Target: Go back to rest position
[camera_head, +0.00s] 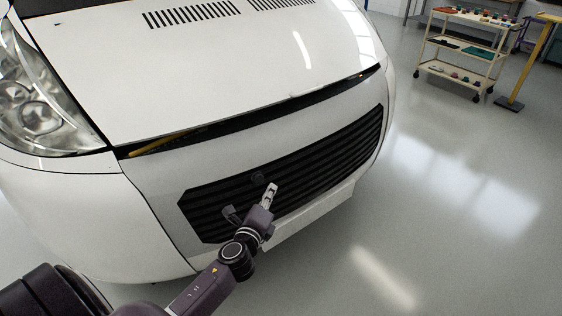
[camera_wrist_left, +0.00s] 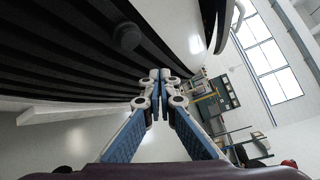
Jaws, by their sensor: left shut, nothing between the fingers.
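My left gripper (camera_head: 270,192) is in front of the black grille (camera_head: 320,170) of the white motorhome (camera_head: 200,80). In the left wrist view, my left gripper (camera_wrist_left: 160,74) has its fingertips together with nothing between them. A round dark knob (camera_head: 257,177) is on the grille just left of the fingertips. It also shows in the left wrist view (camera_wrist_left: 126,36), apart from the fingers. My right gripper is in neither view.
The hood stands slightly raised, with a dark gap (camera_head: 250,118) along its front edge. A cart (camera_head: 464,50) with small items stands at the back right, beside a yellow post (camera_head: 530,62). The grey floor (camera_head: 450,220) on the right is clear.

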